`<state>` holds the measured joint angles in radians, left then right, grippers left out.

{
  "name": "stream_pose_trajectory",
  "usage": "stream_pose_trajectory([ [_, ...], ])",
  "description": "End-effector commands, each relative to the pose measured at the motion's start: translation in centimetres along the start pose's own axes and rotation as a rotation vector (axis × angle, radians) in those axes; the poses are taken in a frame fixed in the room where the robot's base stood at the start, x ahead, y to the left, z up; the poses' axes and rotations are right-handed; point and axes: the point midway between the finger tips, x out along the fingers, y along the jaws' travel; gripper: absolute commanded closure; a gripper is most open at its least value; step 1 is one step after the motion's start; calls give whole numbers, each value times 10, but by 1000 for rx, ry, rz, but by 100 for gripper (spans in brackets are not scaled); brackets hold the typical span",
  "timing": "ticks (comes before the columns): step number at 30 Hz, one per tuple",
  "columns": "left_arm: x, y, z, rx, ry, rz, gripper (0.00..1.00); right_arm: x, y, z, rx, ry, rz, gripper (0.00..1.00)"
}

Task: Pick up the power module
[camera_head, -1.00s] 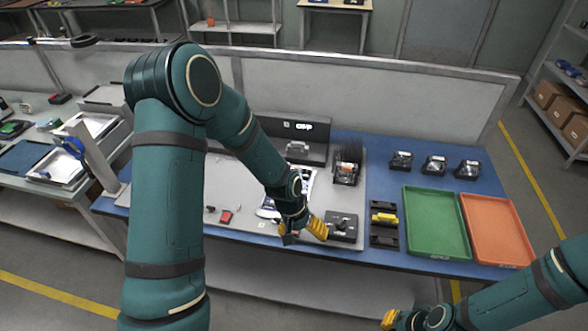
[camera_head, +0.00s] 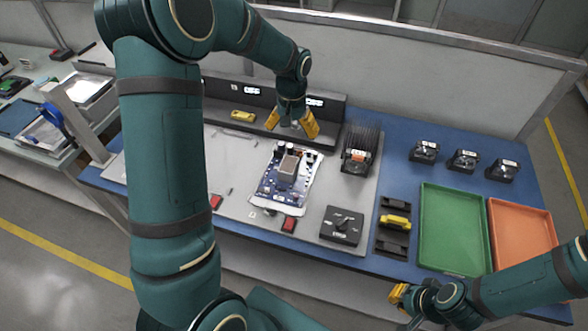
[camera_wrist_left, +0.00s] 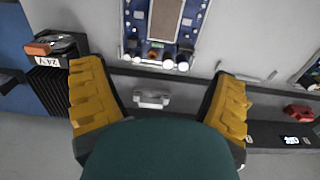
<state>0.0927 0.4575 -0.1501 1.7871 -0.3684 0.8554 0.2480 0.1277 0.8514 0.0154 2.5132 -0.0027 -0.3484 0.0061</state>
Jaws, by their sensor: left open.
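No part is plainly marked as the power module. A black finned block with an orange terminal (camera_head: 358,160) stands on the grey work plate, right of the circuit board; its 24V label shows in the left wrist view (camera_wrist_left: 56,52). My left gripper (camera_head: 292,133) is open and empty above the dark back panel, left of that block. In the left wrist view, a small silver handle-like piece (camera_wrist_left: 152,98) lies between its spread yellow fingers, apart from them. My right gripper (camera_head: 398,295) is low at the front right, off the table; its finger opening is unclear.
A blue circuit board (camera_head: 284,172) lies mid-plate, with a black switch box (camera_head: 341,226) in front right. A yellow part sits in a black holder (camera_head: 393,238). Green (camera_head: 424,212) and orange (camera_head: 496,228) trays are at right; three black units (camera_head: 463,161) stand behind.

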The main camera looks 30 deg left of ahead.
Motion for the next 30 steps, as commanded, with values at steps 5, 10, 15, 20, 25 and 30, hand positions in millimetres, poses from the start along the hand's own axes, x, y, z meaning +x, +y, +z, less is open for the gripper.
stream_pose_trajectory([
  [5, 22, 0, 1, 0, -4, -1, 13, 5, 2, 0, -1, 0, 0, 100],
  [10, 56, 0, 1, 0, -4, 0, 13, 11, 4, -1, -2, 4, 0, 100],
  [15, 79, 0, 1, 0, -2, 0, 13, 15, 5, -1, -2, 6, 0, 100],
  [20, 86, 0, 1, 1, -1, 0, 13, 16, 6, -2, -2, 7, 0, 100],
  [25, 99, -2, 2, 0, -2, 0, 13, 20, 7, -2, -2, 9, 0, 100],
  [30, 125, -4, 5, -1, -3, 0, 13, 27, 10, -3, -3, 12, 0, 100],
])
